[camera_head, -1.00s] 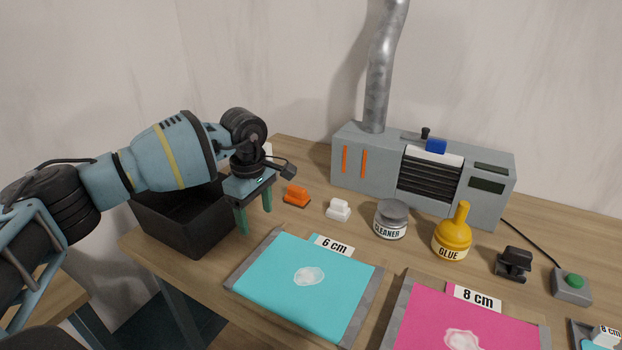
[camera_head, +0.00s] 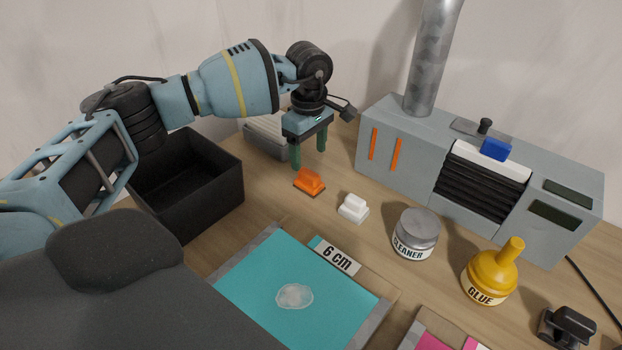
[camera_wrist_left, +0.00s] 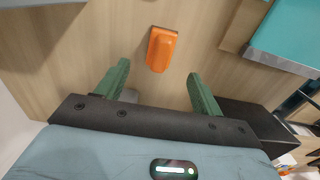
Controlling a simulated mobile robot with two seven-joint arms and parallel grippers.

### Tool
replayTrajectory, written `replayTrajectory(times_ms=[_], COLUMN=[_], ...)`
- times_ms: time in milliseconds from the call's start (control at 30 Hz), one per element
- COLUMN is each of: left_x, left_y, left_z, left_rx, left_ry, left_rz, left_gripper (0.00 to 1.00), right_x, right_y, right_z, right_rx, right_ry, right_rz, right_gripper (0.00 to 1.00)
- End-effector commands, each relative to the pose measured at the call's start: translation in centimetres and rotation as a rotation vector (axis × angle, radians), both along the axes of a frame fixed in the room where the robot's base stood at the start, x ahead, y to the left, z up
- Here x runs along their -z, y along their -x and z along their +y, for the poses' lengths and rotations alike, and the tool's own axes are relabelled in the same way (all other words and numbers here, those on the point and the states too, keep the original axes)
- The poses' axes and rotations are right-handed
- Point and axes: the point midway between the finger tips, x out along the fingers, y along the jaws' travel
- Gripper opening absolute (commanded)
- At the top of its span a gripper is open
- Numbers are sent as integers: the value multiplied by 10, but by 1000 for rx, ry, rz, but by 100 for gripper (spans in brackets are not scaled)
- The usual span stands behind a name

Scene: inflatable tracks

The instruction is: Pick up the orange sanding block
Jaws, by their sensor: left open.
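The orange sanding block (camera_head: 309,182) lies on the wooden table, left of a white block (camera_head: 353,208). My left gripper (camera_head: 309,160) is open and empty, with its green fingers pointing down just behind and above the orange block. In the left wrist view the orange block (camera_wrist_left: 161,50) lies ahead of the fingertips, roughly centred across the gap of the gripper (camera_wrist_left: 158,72). The fingers are apart from the block. My right gripper is not in view.
A black bin (camera_head: 190,205) stands left of the block. A grey tray (camera_head: 265,137) is behind the gripper. A grey machine (camera_head: 400,150) with a duct stands at right. A cleaner jar (camera_head: 416,232), a glue bottle (camera_head: 488,275) and a teal sheet (camera_head: 260,275) lie nearer.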

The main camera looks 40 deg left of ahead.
Motion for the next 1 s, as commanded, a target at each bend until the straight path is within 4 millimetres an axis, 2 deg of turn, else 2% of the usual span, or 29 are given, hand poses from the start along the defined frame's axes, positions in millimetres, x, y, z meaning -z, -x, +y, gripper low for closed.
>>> replayTrajectory(times_ms=[133,367,700,1000], left_x=[16,23,66,71], left_y=[0,1,3,3], left_z=[0,0,-1,-1], left_rx=[1,1,0,0], left_ry=[0,-1,1,0], left_rz=[2,2,2,1], left_gripper=[67,67,67,67], right_x=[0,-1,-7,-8], right_y=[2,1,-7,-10], right_z=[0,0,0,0], right_rx=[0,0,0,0], right_ry=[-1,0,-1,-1], right_rz=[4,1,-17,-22], right_gripper=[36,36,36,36])
